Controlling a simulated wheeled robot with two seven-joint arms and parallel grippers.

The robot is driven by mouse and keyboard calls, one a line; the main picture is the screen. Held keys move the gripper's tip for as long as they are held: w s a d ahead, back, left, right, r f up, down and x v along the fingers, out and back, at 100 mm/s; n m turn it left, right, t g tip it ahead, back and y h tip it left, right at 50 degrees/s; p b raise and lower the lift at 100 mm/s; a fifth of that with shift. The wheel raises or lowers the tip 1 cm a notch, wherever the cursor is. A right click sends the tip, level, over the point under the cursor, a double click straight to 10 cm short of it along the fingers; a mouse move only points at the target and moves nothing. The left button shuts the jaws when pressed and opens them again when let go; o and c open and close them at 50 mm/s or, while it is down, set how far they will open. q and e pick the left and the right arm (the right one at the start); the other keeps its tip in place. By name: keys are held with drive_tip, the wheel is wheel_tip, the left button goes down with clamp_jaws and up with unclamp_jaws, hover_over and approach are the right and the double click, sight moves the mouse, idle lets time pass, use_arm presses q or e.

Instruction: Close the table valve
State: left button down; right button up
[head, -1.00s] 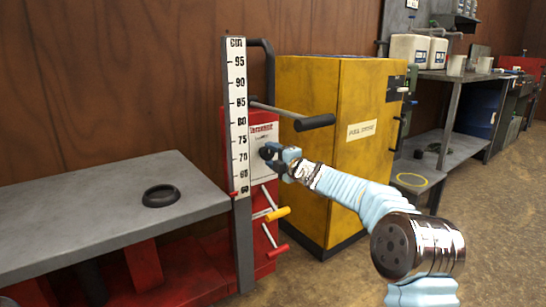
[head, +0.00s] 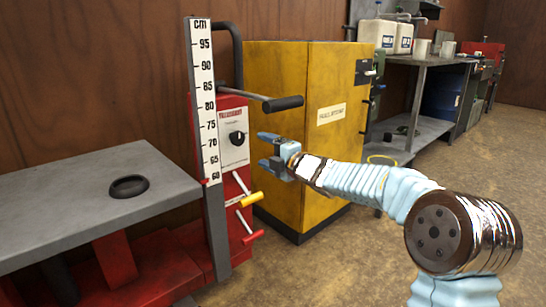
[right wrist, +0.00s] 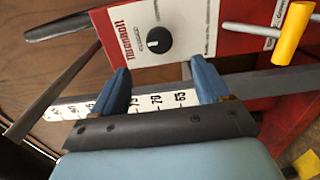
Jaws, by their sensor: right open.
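The valve is a black round knob (head: 236,137) with a white mark, on the white panel of the red lift column (head: 231,101). In the right wrist view the knob (right wrist: 159,40) shows beyond the fingertips, uncovered. My right gripper (head: 265,150) is open and empty, just right of the knob in the head view and apart from it. In the right wrist view its two blue fingers (right wrist: 162,82) stand apart, with the knob above the gap between them. The grey lift table (head: 75,200) is at the left. My left gripper is out of view.
A height scale (head: 205,105) stands left of the panel. A black-gripped lever (head: 283,103) sticks out above the knob. Yellow (head: 250,199) and red (head: 253,237) handles lie below. A yellow cabinet (head: 288,80) stands behind; the floor at right is open.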

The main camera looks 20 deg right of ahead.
drive_tip(key=shift+v, duration=1.6)
drive_tip(key=shift+f, duration=0.15)
